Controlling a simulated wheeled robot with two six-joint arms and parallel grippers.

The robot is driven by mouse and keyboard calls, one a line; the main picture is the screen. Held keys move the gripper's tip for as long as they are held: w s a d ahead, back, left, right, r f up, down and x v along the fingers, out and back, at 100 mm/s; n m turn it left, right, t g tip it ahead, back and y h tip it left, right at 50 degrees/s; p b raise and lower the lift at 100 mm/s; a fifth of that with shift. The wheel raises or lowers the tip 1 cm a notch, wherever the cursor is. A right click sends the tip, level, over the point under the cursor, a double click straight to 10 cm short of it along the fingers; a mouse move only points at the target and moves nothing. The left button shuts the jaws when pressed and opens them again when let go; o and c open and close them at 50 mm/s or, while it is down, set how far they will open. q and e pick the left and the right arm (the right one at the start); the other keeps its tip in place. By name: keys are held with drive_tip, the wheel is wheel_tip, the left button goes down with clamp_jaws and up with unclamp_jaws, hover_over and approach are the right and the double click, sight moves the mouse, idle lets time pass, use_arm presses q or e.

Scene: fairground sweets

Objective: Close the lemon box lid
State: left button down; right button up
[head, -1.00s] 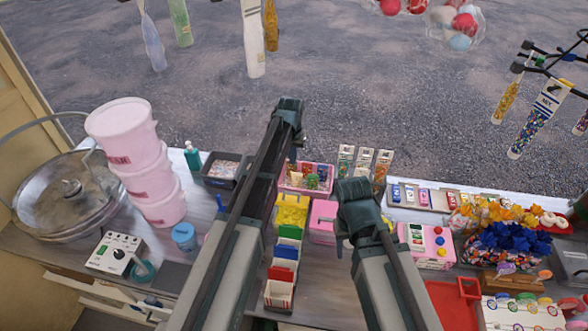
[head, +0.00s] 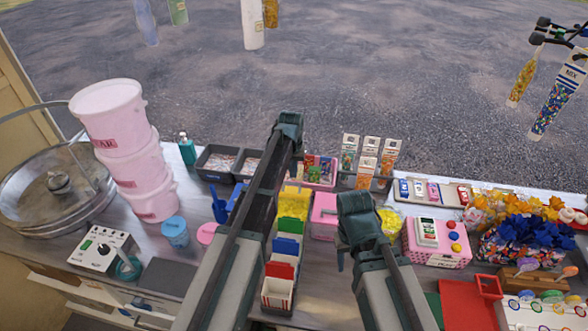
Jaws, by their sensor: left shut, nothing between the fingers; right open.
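A yellow box-like item (head: 293,204) stands at the back of a row of coloured containers, between my two arms. A pink box (head: 324,214) stands just right of it, and some yellow contents (head: 389,221) show right of my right gripper. I cannot tell for sure which is the lemon box, or how its lid stands. My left gripper (head: 295,149) is shut and empty, above and behind the row, its fingers mostly hidden by its arm. My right gripper (head: 343,254) is open, in front of the pink box's right side. It is apart from the yellow item.
Green, blue and red panels and a striped box (head: 277,293) line up in front of the yellow item. Stacked pink buckets (head: 140,170) stand left. A pink device (head: 437,242), blue flowers (head: 528,233) and a red tray (head: 468,305) crowd the right.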

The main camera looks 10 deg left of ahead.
use_arm(q)
drive_tip(key=shift+s+f, duration=0.35)
drive_tip(key=shift+f, duration=0.05)
use_arm(e)
drive_tip(key=shift+f, duration=0.4)
